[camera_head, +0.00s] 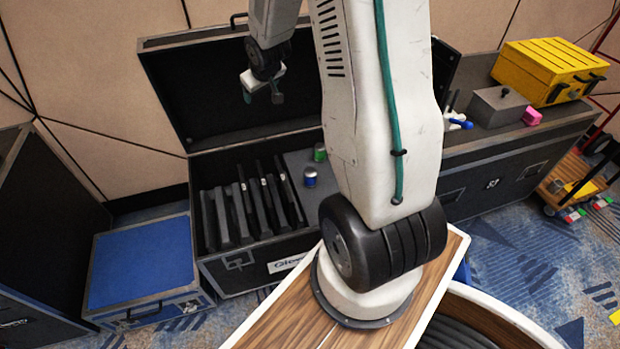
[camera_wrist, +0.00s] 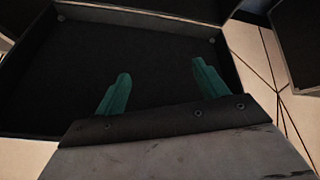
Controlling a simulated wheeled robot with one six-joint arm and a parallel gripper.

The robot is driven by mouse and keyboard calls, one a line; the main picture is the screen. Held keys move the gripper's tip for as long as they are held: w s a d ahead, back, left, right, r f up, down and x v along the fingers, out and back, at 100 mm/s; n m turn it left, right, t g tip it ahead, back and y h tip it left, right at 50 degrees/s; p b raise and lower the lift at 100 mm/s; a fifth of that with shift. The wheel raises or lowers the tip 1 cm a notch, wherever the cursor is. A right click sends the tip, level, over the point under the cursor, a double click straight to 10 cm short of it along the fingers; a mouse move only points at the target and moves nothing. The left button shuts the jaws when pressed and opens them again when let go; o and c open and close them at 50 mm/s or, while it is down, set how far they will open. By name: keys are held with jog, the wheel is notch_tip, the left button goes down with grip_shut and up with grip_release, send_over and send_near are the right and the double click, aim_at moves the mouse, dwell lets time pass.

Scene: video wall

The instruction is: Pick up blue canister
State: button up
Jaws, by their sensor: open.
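The blue canister (camera_head: 310,176) is small, with a silvery upper part, and stands upright on the grey panel inside the open black case. A green canister (camera_head: 320,152) stands just behind it. My gripper (camera_head: 262,93) is up in front of the case's raised lid, above and to the left of the blue canister and well apart from it. In the wrist view its two teal fingers (camera_wrist: 158,88) are spread wide with nothing between them. That view shows the dark lid lining; the canister is not in it.
The open case (camera_head: 225,264) holds several black upright slabs (camera_head: 240,210). A blue-topped box (camera_head: 140,262) stands left of it. A yellow toolbox (camera_head: 548,68), a grey box (camera_head: 498,106) and a pink block (camera_head: 532,116) sit on the right case. The lid (camera_head: 160,45) stands upright at the back.

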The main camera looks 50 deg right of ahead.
jog(key=w+d+f+t, duration=0.1)
jog(key=w+d+f, duration=0.1)
jog(key=d+f, duration=0.55)
jog(key=m+t+h, duration=0.1)
jog(key=m+t, duration=0.1)
jog(key=t, duration=0.1)
send_over(313, 178)
jog(key=w, duration=0.3)
jog(key=f, duration=2.6)
jog(key=shift+w+d, duration=0.1)
jog(key=shift+d, duration=0.2)
jog(key=s+f, duration=0.2)
jog(key=f, duration=0.1)
jog(key=s+a+f+t+h, duration=0.1)
jog(key=s+f, duration=0.1)
jog(key=f, duration=0.1)
jog(key=s+f+m+t, duration=0.1)
jog(key=s+f, duration=0.2)
jog(key=shift+a, duration=0.4)
jog(key=shift+w+f+h, duration=0.1)
jog(key=shift+f+h, duration=0.05)
jog(key=shift+h, duration=0.15)
jog(key=x, duration=0.7)
jog(key=shift+w+a, duration=0.1)
jog(key=shift+c, duration=0.3)
jog(key=c, duration=1.1)
